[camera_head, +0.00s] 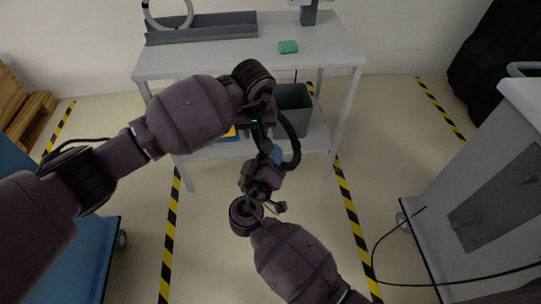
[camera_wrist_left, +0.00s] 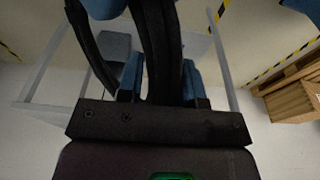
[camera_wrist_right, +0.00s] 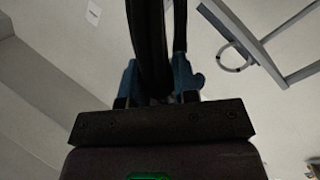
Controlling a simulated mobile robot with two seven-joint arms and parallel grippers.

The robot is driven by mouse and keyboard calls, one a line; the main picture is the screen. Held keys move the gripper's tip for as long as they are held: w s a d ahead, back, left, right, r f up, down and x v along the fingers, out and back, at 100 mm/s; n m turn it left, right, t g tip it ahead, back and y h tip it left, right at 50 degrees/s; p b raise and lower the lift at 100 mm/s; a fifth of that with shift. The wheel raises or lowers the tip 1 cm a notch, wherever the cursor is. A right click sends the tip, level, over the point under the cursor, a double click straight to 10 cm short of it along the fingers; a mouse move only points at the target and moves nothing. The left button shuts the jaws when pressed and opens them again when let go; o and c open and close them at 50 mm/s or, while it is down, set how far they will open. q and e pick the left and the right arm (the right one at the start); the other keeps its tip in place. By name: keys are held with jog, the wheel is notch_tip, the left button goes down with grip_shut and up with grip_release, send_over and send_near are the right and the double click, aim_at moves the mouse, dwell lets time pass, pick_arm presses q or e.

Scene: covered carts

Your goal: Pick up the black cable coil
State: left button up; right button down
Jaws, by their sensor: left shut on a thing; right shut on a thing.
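The black cable coil (camera_head: 294,146) hangs in the air between my two grippers, in the middle of the head view, seen in front of the white table. My left gripper (camera_head: 272,117) is shut on its upper part. My right gripper (camera_head: 275,157) is shut on its lower part. In the left wrist view the coil (camera_wrist_left: 158,45) passes between the blue fingers (camera_wrist_left: 160,82) of my left gripper. In the right wrist view the coil (camera_wrist_right: 150,40) runs between the blue fingers (camera_wrist_right: 157,80) of my right gripper. My arms hide part of the coil.
A white table (camera_head: 215,62) stands behind, with a green object (camera_head: 288,47), a grey channel (camera_head: 200,29) and a pale ring on top. A grey bin (camera_head: 296,108) sits on its lower shelf. A cart (camera_head: 485,195) is at right, a blue surface (camera_head: 65,250) at left.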

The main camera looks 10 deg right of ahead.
pick_arm(q)
jog(key=shift+d+r, duration=0.15)
jog(key=shift+r, duration=0.3)
pick_arm(e)
jog(key=shift+s+d+f, duration=0.1)
jog(key=shift+d+f, duration=0.1)
jog(key=shift+f, duration=0.35)
pick_arm(q)
jog(key=shift+r, duration=0.5)
pick_arm(e)
jog(key=shift+g, duration=0.3)
pick_arm(q)
jog(key=r, duration=0.3)
jog(key=s+r, duration=0.1)
jog(key=r, duration=0.5)
jog(key=shift+s+r, duration=0.2)
jog(key=shift+s, duration=0.05)
grip_shut()
jog(key=shift+s+r, duration=0.25)
jog(key=shift+r, duration=0.2)
pick_arm(e)
jog(key=shift+r, duration=0.15)
jog(key=shift+a, duration=0.1)
pick_arm(q)
jog(key=shift+f, duration=0.1)
pick_arm(e)
jog(key=shift+r, duration=0.15)
